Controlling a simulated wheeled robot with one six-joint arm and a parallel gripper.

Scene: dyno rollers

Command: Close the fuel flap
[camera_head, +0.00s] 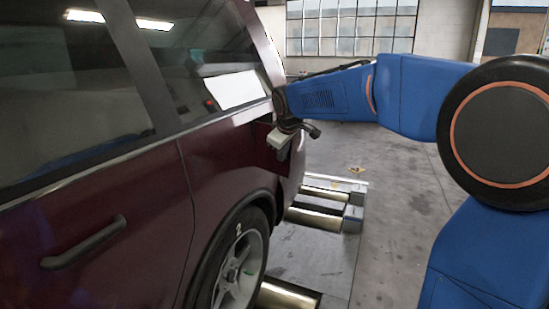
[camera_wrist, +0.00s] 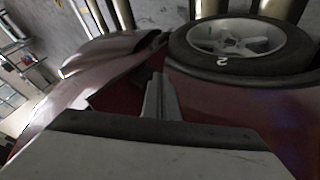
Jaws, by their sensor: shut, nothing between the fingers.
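The maroon car (camera_head: 140,205) stands along the left of the head view, its rear quarter beside my gripper. My gripper (camera_head: 279,143) is at the car's rear side, above and behind the rear wheel. A dark maroon patch (camera_head: 262,146) next to it looks like the fuel flap, standing out from the body; my gripper partly covers this area. In the wrist view my gripper (camera_wrist: 159,80) has its fingers together, with nothing between them. A dark patch (camera_wrist: 108,97) lies left of the fingers there. I cannot tell whether the fingers touch the flap.
The rear wheel (camera_head: 240,268) also shows at the top of the wrist view (camera_wrist: 240,42). Metal rollers (camera_head: 315,217) lie in the floor behind the car. The rear bumper (camera_wrist: 110,50) juts out in the wrist view. Grey floor (camera_head: 395,200) to the right is open.

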